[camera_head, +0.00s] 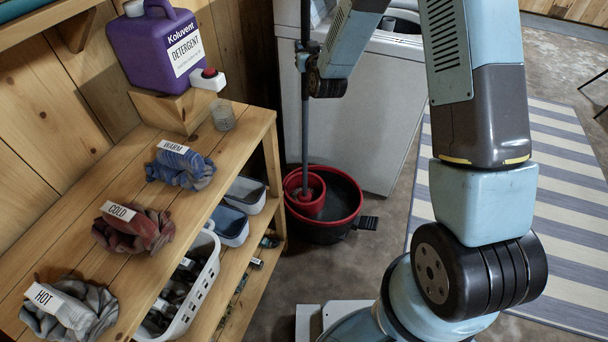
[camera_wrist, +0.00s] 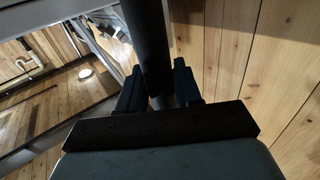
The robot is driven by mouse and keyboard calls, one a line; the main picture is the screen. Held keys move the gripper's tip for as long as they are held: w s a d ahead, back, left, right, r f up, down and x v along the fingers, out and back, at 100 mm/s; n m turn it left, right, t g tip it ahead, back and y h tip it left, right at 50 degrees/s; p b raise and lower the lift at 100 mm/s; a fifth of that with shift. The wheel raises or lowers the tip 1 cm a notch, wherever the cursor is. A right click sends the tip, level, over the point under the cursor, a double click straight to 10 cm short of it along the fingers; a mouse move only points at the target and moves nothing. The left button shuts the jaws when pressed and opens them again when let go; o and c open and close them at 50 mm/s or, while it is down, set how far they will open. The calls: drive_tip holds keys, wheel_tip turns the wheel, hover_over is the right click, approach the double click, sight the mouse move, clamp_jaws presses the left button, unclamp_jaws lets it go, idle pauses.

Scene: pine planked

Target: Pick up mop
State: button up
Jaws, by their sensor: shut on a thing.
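The mop is a thin dark pole (camera_head: 305,130) standing nearly upright, its lower end inside the red wringer (camera_head: 306,203) of a black bucket with a red rim (camera_head: 338,222). The mop head is mostly hidden in the wringer. My gripper (camera_head: 306,50) is at the upper part of the pole, in front of the white washer; its fingers are small and dark there. In the wrist view, the pole (camera_wrist: 147,40) passes between the two dark fingers of my gripper (camera_wrist: 159,86), which is shut on it.
A white washing machine (camera_head: 372,125) stands behind the bucket. A wooden shelf bench (camera_head: 190,205) at left holds a purple detergent jug (camera_head: 150,45), a clear glass (camera_head: 223,115), labelled cloth piles and bins below. A striped rug (camera_head: 560,190) lies at right.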

clamp_jaws()
drive_tip(key=shift+r, duration=0.15)
